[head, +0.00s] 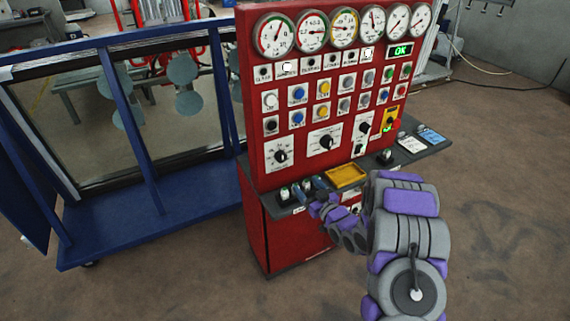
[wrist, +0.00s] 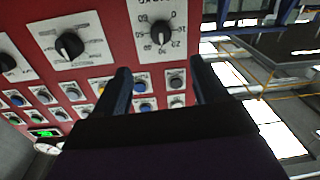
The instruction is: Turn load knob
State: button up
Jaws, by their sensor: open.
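A black rotary knob (head: 281,156) sits on a white numbered dial plate at the lower left of the red panel. In the wrist view, the knob (wrist: 160,32) shows upside down with its numbered scale; a cut-off label at the top edge appears to read LOAD. My gripper (head: 308,189) is low in front of the panel, below this knob. In the wrist view, my gripper (wrist: 160,72) has its two dark blue fingers spread, with nothing between them. The knob lies past the fingertips, apart from them.
The red panel (head: 258,108) carries gauges, push buttons and other knobs, including a middle knob (head: 326,142). A shelf with a yellow tray (head: 345,176) juts out below the dials. A blue frame (head: 150,222) stands to the left. Floor in front is clear.

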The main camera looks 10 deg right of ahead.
aim_at(283, 160)
jog(key=b+x, duration=0.2)
jog(key=x, duration=1.2)
jog(key=shift+w+f, duration=0.15)
jog(key=shift+b+x, duration=0.35)
jog(key=shift+x, duration=0.55)
jog(key=shift+c, duration=0.2)
jog(key=c, duration=1)
